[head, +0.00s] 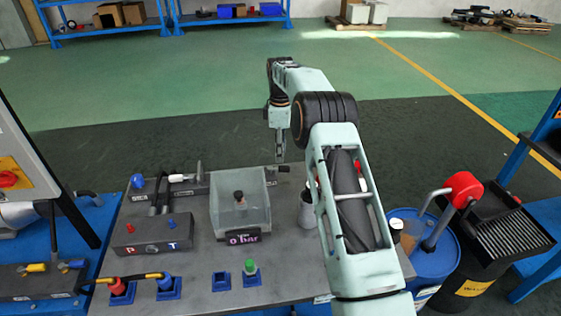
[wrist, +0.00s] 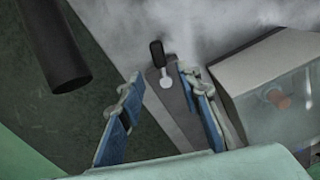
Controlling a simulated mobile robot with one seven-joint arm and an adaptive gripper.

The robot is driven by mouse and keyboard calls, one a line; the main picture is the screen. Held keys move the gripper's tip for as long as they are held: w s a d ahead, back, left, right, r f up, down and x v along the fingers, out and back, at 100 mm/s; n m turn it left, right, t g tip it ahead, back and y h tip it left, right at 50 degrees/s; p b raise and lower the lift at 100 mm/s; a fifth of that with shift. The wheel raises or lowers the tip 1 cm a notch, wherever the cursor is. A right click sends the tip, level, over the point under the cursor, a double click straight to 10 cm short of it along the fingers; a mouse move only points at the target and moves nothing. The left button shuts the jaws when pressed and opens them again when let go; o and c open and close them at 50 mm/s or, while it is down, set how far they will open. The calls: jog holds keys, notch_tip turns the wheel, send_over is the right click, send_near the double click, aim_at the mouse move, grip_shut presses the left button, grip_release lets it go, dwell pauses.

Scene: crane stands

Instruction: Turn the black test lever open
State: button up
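The black test lever (wrist: 157,52) shows in the wrist view. Its black handle points up in the picture from a pale metal pivot (wrist: 167,82) on a grey block. In the head view a small dark lever (head: 284,168) sticks out right of the clear box, just below my gripper. My gripper (head: 280,157) points down there at the far edge of the bench. In the wrist view my gripper (wrist: 160,76) is open, its two blue-backed fingers apart. The lever shows between and beyond the fingertips. Nothing is held, and I cannot tell the remaining height.
A clear box (head: 240,203) with a "0 bar" display (head: 243,239) stands left of the lever; it also shows in the wrist view (wrist: 275,95). A dark cylinder (wrist: 58,45) is at the wrist view's upper left. Coloured couplings sit along the bench (head: 190,270) front.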

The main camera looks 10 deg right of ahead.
aim_at(280, 166)
notch_tip(280, 166, up, 6)
dwell(0.4)
jog(key=c, duration=0.4)
jog(key=shift+w+a+f+m, duration=0.1)
jog(key=shift+f+m, duration=0.05)
jog(key=shift+m, duration=0.85)
grip_shut()
jog(key=f+m+t, duration=0.1)
jog(key=f+m, duration=0.2)
jog(key=m, duration=0.2)
jog(key=d+f+m+t+b, duration=0.1)
jog(key=f+m, duration=0.3)
jog(key=m, duration=0.1)
jog(key=w+d+f+m+t+h+b, duration=0.1)
jog(key=f+m, duration=0.2)
jog(key=m, duration=0.3)
jog(key=shift+d+f+t, duration=0.2)
jog(key=shift+f+t, duration=0.1)
jog(key=shift+f, duration=0.1)
